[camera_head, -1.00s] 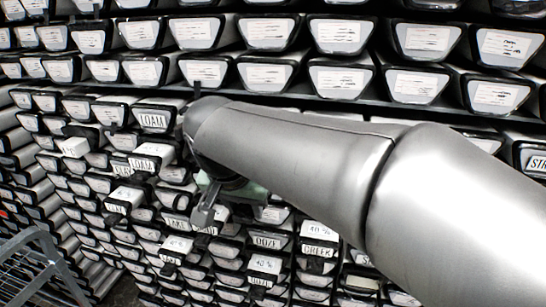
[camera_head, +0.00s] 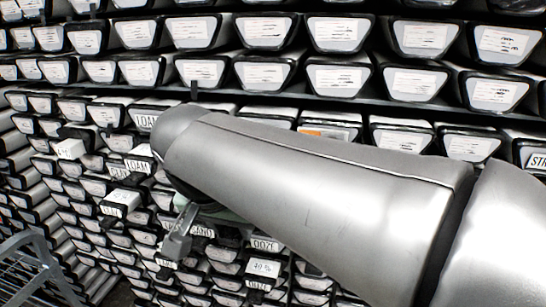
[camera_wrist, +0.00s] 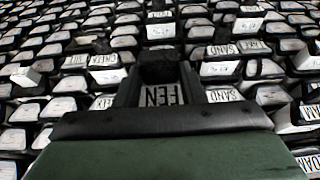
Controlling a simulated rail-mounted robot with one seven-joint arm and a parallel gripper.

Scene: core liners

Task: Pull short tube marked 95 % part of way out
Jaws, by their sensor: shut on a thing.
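My gripper (camera_head: 178,240) is low at the left of the rack in the head view, with the wrist hiding part of the rack behind it. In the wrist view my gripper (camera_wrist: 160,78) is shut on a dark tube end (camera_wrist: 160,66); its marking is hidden. Another short tube (camera_head: 262,267) bears a percent mark that looks like 10 %. I cannot read 95 % anywhere.
Tightly stacked core liners with white labels fill the rack. A tube marked OOZE (camera_head: 266,245) and one marked SAND (camera_wrist: 225,95) are near the gripper. Several tube ends stick out around it. A grey metal frame (camera_head: 38,262) stands at the lower left.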

